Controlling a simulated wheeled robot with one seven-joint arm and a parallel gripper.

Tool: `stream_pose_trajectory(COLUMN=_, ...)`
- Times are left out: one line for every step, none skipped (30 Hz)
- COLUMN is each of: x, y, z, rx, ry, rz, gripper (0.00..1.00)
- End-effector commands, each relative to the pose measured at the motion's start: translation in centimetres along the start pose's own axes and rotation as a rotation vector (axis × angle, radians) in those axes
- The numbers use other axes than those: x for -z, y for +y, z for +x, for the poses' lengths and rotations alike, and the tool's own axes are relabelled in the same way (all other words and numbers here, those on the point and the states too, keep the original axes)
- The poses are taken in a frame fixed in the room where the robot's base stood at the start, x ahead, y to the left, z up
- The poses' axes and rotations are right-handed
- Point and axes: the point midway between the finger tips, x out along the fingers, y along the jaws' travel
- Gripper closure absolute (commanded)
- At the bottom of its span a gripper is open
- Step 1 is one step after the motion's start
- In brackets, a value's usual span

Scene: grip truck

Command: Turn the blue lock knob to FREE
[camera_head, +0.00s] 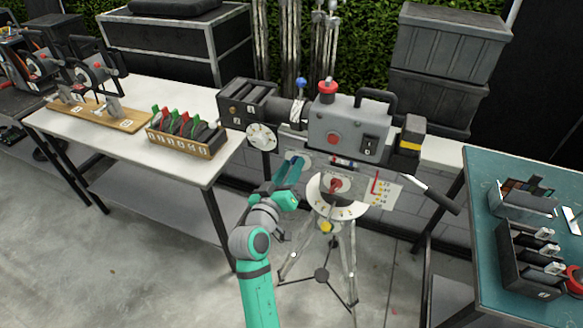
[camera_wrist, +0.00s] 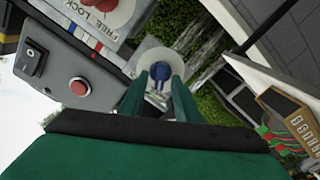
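The blue knob (camera_wrist: 165,70) sits on a pale round disc (camera_wrist: 181,56) in the wrist view, straight ahead of my fingers. My gripper (camera_wrist: 161,88) is open, with its two teal fingers apart and the knob showing in the gap. Whether the fingers touch the knob cannot be told. In the head view my gripper (camera_head: 291,168) is just below the grey camera (camera_head: 349,120), in front of a pale disc (camera_head: 304,158); the blue knob there is hidden.
Below the camera is a tripod head with a red knob (camera_head: 337,184) and a white dial (camera_head: 326,206), on tripod legs (camera_head: 347,250). A pan handle (camera_head: 430,192) sticks out right. A white table (camera_head: 90,135) stands left, a teal-topped bench (camera_head: 490,175) right.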

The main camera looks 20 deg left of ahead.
Motion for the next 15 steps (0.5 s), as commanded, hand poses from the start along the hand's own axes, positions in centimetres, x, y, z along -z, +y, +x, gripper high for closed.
stream_pose_trajectory(x=0.0, y=0.0, z=0.0, rx=0.0, ry=0.0, rz=0.0, gripper=0.7)
stream_pose_trajectory(x=0.0, y=0.0, z=0.0, rx=0.0, ry=0.0, rz=0.0, gripper=0.7)
stream_pose_trajectory(x=0.0, y=0.0, z=0.0, rx=0.0, ry=0.0, rz=0.0, gripper=0.7)
stream_pose_trajectory(x=0.0, y=0.0, z=-0.1, rx=0.0, ry=0.0, rz=0.0, gripper=0.7)
stream_pose_trajectory(x=0.0, y=0.0, z=-0.2, rx=0.0, ry=0.0, rz=0.0, gripper=0.7)
stream_pose_trajectory(x=0.0, y=0.0, z=-0.5, rx=0.0, ry=0.0, rz=0.0, gripper=0.7)
stream_pose_trajectory(x=0.0, y=0.0, z=-0.8, rx=-0.001, ry=0.0, rz=0.0, gripper=0.7)
stream_pose_trajectory(x=0.0, y=0.0, z=-1.1, rx=-0.001, ry=0.0, rz=0.0, gripper=0.7)
stream_pose_trajectory(x=-0.1, y=0.0, z=-1.6, rx=0.0, ry=0.0, rz=0.001, gripper=0.7)
stream_pose_trajectory(x=0.0, y=0.0, z=-2.1, rx=0.001, ry=0.0, rz=0.001, gripper=0.7)
stream_pose_trajectory(x=-0.1, y=0.0, z=-2.7, rx=0.002, ry=0.0, rz=0.001, gripper=0.7)
stream_pose_trajectory(x=0.0, y=-0.1, z=-3.4, rx=0.002, ry=0.001, rz=0.001, gripper=0.7)
stream_pose_trajectory(x=0.0, y=0.0, z=-4.0, rx=0.001, ry=0.001, rz=0.001, gripper=0.7)
stream_pose_trajectory(x=-0.1, y=0.0, z=-4.6, rx=0.002, ry=0.0, rz=0.001, gripper=0.7)
stream_pose_trajectory(x=-0.1, y=0.0, z=-5.3, rx=0.001, ry=-0.001, rz=0.002, gripper=0.7)
